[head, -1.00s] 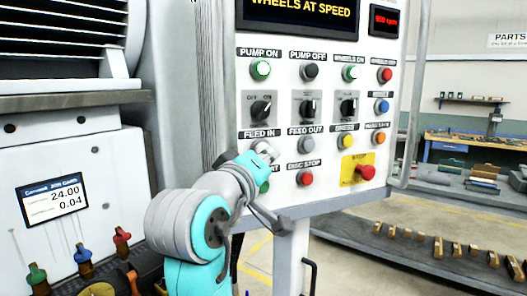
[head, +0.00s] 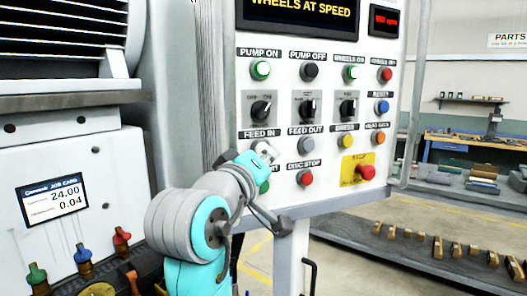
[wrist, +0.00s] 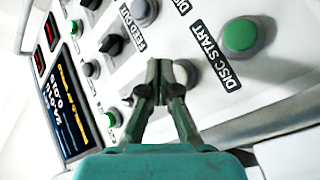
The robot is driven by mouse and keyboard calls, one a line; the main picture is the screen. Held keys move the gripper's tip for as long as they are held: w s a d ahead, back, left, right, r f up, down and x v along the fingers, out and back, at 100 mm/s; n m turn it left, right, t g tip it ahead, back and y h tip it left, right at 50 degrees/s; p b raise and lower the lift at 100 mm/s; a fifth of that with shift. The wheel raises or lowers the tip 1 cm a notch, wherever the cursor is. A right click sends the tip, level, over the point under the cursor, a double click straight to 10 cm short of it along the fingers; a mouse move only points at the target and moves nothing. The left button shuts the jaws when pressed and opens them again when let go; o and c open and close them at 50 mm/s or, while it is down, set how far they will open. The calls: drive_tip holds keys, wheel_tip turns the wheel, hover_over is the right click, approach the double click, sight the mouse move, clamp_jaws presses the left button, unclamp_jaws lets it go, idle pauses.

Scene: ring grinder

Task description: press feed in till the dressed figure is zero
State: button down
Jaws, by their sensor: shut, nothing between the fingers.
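The control panel (head: 330,120) carries a FEED IN label (head: 260,134) with its button behind my gripper (head: 268,153), mostly hidden in the head view. In the wrist view my gripper (wrist: 160,68) is shut and empty, its fingertips at a grey button (wrist: 187,72) beside the DISC START label (wrist: 216,55). I cannot tell whether they touch or press it. The FEED OUT button (head: 306,145) is just to the right. The display (head: 300,12) reads WHEELS AT SPEED; its lower lines are cut off. In the wrist view the display (wrist: 62,105) shows slanted figures too blurred to read surely.
The green disc start button (wrist: 240,35) is close by, and the red disc stop (head: 305,178) sits below FEED OUT. A red stop knob (head: 366,172) on a yellow plate is lower right. A job card (head: 52,200) on the left shows 24.00 and 0.04.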

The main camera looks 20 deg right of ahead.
drive_tip(key=shift+w, duration=0.2)
drive_tip(key=shift+w, duration=0.2)
drive_tip(key=shift+w, duration=0.5)
idle(0.8)
drive_tip(key=shift+s, duration=0.15)
idle(0.3)
drive_tip(key=shift+s, duration=0.75)
drive_tip(key=shift+s+d, duration=0.15)
drive_tip(key=shift+s, duration=2.35)
